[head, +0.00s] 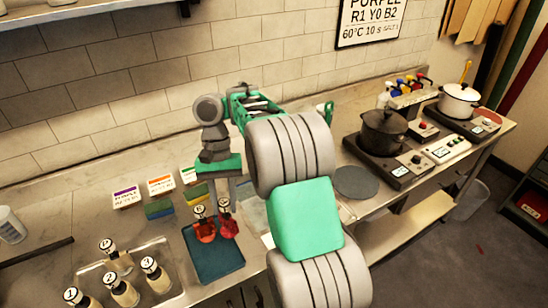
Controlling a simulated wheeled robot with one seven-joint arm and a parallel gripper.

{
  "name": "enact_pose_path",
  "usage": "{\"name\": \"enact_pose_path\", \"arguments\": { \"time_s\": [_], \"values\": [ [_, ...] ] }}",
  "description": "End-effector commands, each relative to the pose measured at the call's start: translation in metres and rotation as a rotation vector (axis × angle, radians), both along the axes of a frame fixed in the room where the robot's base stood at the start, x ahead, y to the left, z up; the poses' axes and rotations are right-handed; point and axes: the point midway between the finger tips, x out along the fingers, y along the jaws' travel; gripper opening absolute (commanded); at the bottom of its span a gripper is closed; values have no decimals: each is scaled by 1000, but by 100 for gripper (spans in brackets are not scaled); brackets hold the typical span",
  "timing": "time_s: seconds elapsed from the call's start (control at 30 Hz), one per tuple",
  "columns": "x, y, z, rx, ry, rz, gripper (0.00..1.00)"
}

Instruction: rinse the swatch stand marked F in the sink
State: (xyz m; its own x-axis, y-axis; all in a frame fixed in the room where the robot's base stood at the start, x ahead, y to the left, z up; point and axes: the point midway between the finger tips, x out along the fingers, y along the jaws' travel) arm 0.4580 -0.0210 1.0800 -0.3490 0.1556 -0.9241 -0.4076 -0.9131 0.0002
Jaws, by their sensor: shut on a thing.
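My gripper (222,192) points down over a dark blue-green tray (217,262) on the counter. It is shut on a red swatch stand (228,225), the right one of two red stands there. The letter on its tag is too small to read surely. The other red stand (205,231), with a round pale tag on top, is close beside it on the left. Whether the held stand touches the tray cannot be told. No sink basin shows clearly; my arm hides much of the counter to the right of the stands.
Cream stands numbered 1, 2 and 3 (152,274), and another, occupy a metal tray (172,245) at left. Coloured blocks (160,208) and cards (126,196) lie behind. A dark pot (384,132) and a white pot (459,101) sit on hotplates at right, past a grey disc (356,181).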

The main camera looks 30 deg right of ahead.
Motion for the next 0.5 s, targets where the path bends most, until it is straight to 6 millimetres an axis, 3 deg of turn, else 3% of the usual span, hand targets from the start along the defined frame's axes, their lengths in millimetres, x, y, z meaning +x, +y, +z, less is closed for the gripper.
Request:
{"name": "enact_pose_path", "arguments": {
  "time_s": [0.17, 0.37, 0.5],
  "values": [
    [21, -25, -5, 2, 0, -363, 0],
    [53, -84, -11, 2, -2, -950, 0],
    [70, -135, -15, 2, -3, -1340, 0]
  ]
}}
